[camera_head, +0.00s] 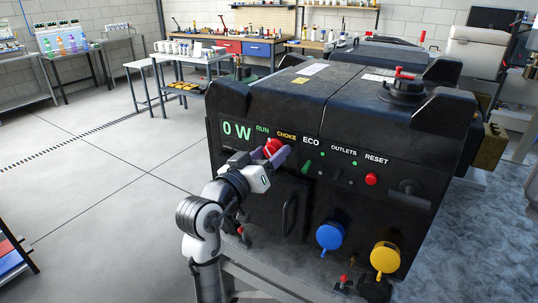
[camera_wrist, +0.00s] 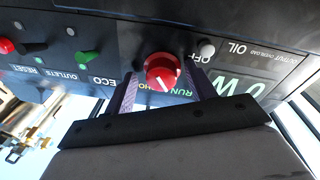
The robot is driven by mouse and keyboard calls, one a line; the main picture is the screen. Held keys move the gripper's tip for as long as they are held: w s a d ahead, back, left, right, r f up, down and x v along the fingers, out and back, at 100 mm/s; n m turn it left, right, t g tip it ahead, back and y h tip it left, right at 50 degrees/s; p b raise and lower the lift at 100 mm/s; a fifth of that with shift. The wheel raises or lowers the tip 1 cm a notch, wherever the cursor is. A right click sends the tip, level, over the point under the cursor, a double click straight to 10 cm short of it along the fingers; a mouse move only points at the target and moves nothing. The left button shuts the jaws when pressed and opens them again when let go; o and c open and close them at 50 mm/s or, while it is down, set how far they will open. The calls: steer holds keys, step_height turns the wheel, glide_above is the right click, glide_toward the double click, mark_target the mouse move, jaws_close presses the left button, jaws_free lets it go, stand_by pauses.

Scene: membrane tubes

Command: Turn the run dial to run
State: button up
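The run dial (camera_head: 272,146) is a round red knob on the dark front panel of the generator (camera_head: 330,90), below the RUN and CHOKE labels. In the wrist view the dial (camera_wrist: 162,71) has a white mark on its face towards the RUN and CHO lettering, which a finger partly hides; OFF is at its upper right. I cannot tell its exact setting. My gripper (camera_head: 264,156) is at the panel with one finger on each side of the dial. In the wrist view my gripper (camera_wrist: 164,84) is open, with slim gaps between fingers and dial.
The display (camera_head: 237,129) reads 0 W. Right of the dial are a green ECO switch (camera_head: 307,165), a red reset button (camera_head: 371,179), and blue (camera_head: 330,235) and yellow (camera_head: 386,257) outlet covers. A panel handle (camera_head: 290,215) is below.

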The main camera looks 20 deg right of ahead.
steer(key=b+v, duration=0.4)
steer(key=v, duration=0.9)
steer(key=shift+s+a, duration=0.3)
steer(key=shift+r, duration=0.1)
